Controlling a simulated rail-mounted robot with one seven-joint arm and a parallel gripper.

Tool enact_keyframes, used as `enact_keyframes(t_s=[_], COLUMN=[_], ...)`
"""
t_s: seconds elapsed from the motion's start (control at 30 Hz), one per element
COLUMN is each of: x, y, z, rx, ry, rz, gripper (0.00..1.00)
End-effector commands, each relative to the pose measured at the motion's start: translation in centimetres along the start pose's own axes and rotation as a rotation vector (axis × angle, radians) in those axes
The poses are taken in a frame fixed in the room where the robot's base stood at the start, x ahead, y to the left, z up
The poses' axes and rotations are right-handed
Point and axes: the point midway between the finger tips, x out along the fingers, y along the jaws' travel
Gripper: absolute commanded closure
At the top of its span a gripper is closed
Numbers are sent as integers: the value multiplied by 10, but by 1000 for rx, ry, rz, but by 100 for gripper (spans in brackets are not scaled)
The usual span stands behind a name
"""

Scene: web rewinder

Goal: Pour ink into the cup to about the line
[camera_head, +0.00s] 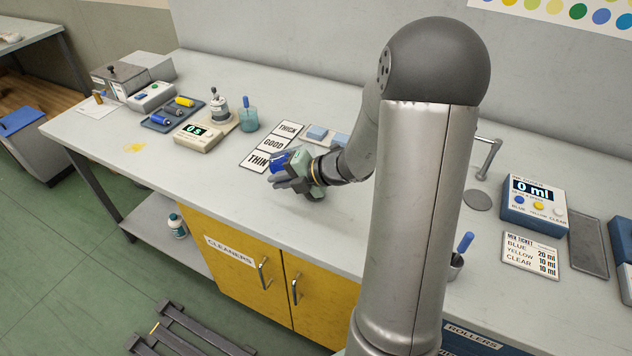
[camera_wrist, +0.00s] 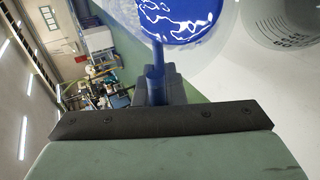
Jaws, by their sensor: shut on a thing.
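My gripper (camera_head: 285,178) is shut on a blue ink vessel (camera_head: 278,160), above the bench beside the THICK/GOOD/THIN card. In the wrist view, glossy blue ink (camera_wrist: 185,20) fills a round opening at the top. A narrow blue part (camera_wrist: 157,75) runs down from it between my fingers; its exact form is unclear. A grey cup (camera_wrist: 285,22) with dark scale marks shows at the upper right of that view, partly cut off. I cannot make out this cup in the head view; my arm covers much of the bench.
The card (camera_head: 271,146) lies behind my gripper. A timer (camera_head: 198,137), a teal cup (camera_head: 248,120) and a tray of rollers (camera_head: 172,113) stand to the left. At right are a display reading 0 ml (camera_head: 534,204) and a mix ticket (camera_head: 531,254). The front bench at left is mostly clear.

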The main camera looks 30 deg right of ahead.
Motion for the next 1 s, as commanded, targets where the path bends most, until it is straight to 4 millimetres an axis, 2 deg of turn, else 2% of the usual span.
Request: enact_keyframes(t_s=[1.0], x=[-1], y=[0], z=[0], rx=[-3], ry=[-1], rz=[112], gripper=[100])
